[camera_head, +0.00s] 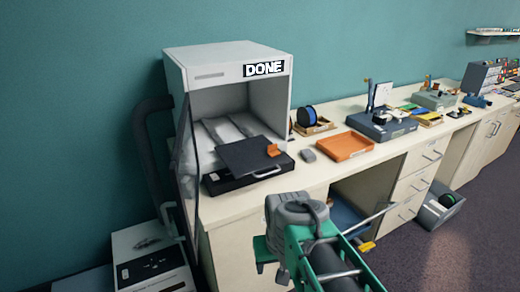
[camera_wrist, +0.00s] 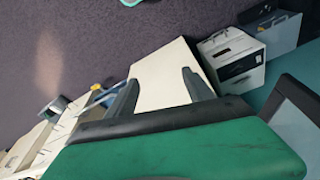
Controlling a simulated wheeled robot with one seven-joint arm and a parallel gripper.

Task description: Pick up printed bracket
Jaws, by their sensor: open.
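The printed bracket looks to be the small orange piece (camera_head: 273,150) on the right part of a dark flat plate (camera_head: 243,155), at the front of the open white enclosure marked DONE (camera_head: 228,75). My gripper (camera_head: 272,268) is low in front of the bench, below and well apart from the orange piece. In the wrist view my gripper (camera_wrist: 160,88) shows two dark fingers spread apart with nothing between them. The bracket is not seen in the wrist view.
The bench top (camera_head: 323,172) carries a small grey block (camera_head: 308,155), an orange tray (camera_head: 346,147), a blue-black spool (camera_head: 306,117) and several tools farther right. A black-and-white machine (camera_head: 150,262) stands lower left. Open floor (camera_head: 440,250) lies right.

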